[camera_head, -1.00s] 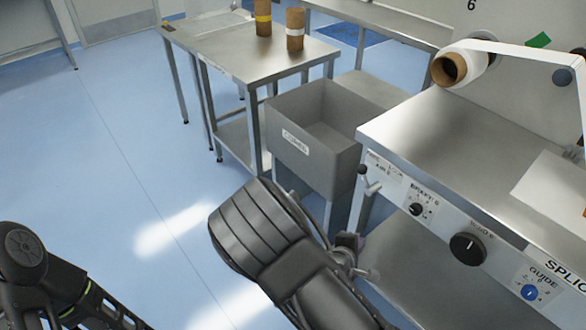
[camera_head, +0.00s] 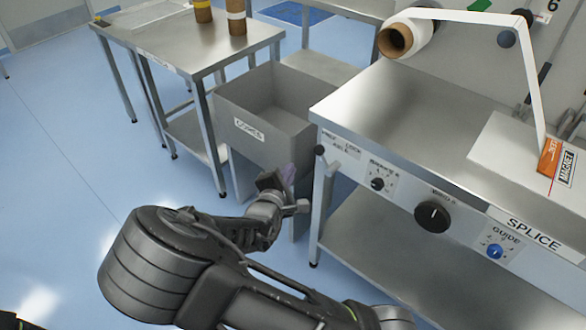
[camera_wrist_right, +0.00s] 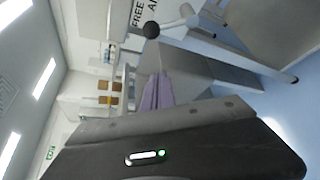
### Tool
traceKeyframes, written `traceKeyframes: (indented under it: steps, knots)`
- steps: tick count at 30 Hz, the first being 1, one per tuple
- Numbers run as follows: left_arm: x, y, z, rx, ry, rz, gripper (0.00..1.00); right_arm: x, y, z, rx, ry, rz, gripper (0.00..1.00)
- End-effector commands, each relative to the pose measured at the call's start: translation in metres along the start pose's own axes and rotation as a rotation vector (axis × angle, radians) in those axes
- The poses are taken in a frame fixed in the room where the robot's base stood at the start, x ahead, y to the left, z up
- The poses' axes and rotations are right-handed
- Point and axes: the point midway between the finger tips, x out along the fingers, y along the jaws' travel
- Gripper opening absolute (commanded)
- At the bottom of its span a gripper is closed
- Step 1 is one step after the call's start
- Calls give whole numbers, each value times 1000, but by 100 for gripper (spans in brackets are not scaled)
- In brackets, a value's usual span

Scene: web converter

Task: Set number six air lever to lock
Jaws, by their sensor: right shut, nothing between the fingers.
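The air lever (camera_head: 320,150), a short pale rod with a dark ball knob, is at the left end of the machine's front panel (camera_head: 393,190). Its knob sits at the left, by the FREE side of the FREE/LOCK label (camera_head: 340,143). The digit on the label is too small to read surely. In the right wrist view the lever knob (camera_wrist_right: 151,30) stands near the FREE lettering (camera_wrist_right: 145,12). My right gripper (camera_head: 289,176) is shut and empty, to the left of and a little below the lever, apart from it. Its purplish fingers (camera_wrist_right: 158,90) show in the wrist view.
A grey bin (camera_head: 262,120) stands left of the panel, behind my right gripper. Farther right are a small knob (camera_head: 377,184), a large black knob (camera_head: 432,216) and the blue GUIDE knob (camera_head: 494,251). A steel table (camera_head: 170,45) stands at the back left.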

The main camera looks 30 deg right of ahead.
Motion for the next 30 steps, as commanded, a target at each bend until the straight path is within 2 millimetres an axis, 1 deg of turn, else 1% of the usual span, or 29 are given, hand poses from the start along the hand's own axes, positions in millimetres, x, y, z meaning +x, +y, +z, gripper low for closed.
traceKeyframes:
  steps: [5, 14, 15, 18, 21, 24, 30]
  knots:
    - [5, -2, 0, 0, 0, 0, 36, 29, -2, 1, 3, -3, -3, 0]
    - [10, -4, 0, 1, 0, 0, 36, 89, -2, 2, 3, -3, -3, 0]
    - [7, -3, 0, 0, 0, 0, 36, 86, 1, 9, 3, -2, -2, 0]
    - [5, -2, 0, 0, 0, 0, 36, 79, 0, 23, 4, -1, -3, 0]
    - [4, -2, 0, 0, 0, 0, 36, 76, 0, 32, 3, -1, -1, 0]
    - [3, -1, 0, 0, 0, 0, 36, 74, 0, 37, 1, 0, -2, 0]
    - [3, -1, 0, 0, 0, 0, 36, 73, -1, 38, 0, 0, 0, 0]
